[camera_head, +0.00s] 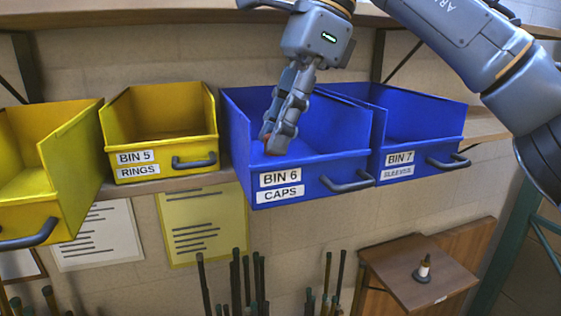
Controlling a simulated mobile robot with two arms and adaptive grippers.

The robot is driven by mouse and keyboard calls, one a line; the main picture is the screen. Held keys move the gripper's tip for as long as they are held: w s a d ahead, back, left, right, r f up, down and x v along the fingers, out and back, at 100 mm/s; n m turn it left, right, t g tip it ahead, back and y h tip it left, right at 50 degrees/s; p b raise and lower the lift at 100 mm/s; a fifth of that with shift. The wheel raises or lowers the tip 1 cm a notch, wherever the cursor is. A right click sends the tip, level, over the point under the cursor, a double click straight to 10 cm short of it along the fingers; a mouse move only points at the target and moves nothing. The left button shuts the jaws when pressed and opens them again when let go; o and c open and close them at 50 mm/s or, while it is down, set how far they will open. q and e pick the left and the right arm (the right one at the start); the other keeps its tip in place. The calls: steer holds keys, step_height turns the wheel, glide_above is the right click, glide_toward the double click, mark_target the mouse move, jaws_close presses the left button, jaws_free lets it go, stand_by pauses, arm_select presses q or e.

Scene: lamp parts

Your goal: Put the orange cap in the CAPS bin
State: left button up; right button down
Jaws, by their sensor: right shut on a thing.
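The blue CAPS bin (348,164), labelled BIN 6, stands on the shelf in the middle of the head view. My right gripper (274,142) points down at the bin's open top, near its front left part. It is shut on the orange cap (267,132), of which only a small orange-red bit shows at the fingertips. The fingers hide the rest of the cap. I cannot tell how far the fingertips are above the bin's floor. My left gripper is not in view.
A yellow RINGS bin (142,172), labelled BIN 5, stands left of the CAPS bin, with another yellow bin (60,205) further left. Blue BIN 7 (428,148) adjoins on the right. An upper shelf (150,14) runs above. A small stand (420,285) is below right.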

steer(key=shift+d+f, duration=0.1)
steer(key=shift+f, duration=0.25)
steer(key=shift+w+f, duration=0.25)
steer(key=shift+f, duration=0.35)
steer(key=shift+w+f, duration=0.25)
steer(key=shift+f, duration=0.3)
step_height(320, 180, down, 2)
steer(key=shift+f+p, duration=0.1)
steer(key=shift+p, duration=0.25)
steer(key=shift+f, duration=0.15)
steer(key=c, duration=1.4)
jaws_free()
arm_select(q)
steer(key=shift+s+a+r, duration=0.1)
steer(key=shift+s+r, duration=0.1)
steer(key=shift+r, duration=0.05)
